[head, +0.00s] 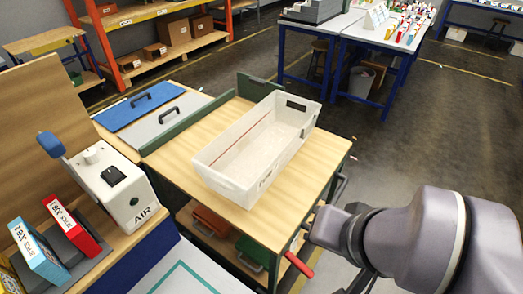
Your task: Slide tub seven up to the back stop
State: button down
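A white open tub (225,172) stands upright on a light wooden-topped bench (328,150). It is long, looks empty, and has a dark hand slot in its far end and a reddish line along its inside wall. Lettering on its near end is too small to read. A dark green upright board (257,88), which looks like the back stop, stands at the bench's far edge. The tub's far corner overlaps it in view, so I cannot tell whether they touch. My gripper (328,226) is low at the bench's right, apart from the tub; its fingers are not clear.
A green rail (190,122) runs along the bench's left side, beside blue (137,110) and grey (165,122) handled panels. A white AIR machine (115,185) stands left. A handle (341,187) and a red lever (300,265) project from the bench's right side. Bare top lies left of the tub.

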aim_at(241, 162)
jog(key=i+l+u, duration=0.25)
jog(key=u, duration=0.2)
jog(key=i+l+u, duration=0.15)
jog(key=l+u, duration=0.15)
jog(key=u, duration=0.15)
jog(key=i+l+u, duration=0.15)
jog(key=l+u, duration=0.3)
jog(key=i+l+u, duration=0.1)
jog(key=l+u, duration=0.2)
jog(key=u, duration=0.15)
jog(key=l+u, duration=0.45)
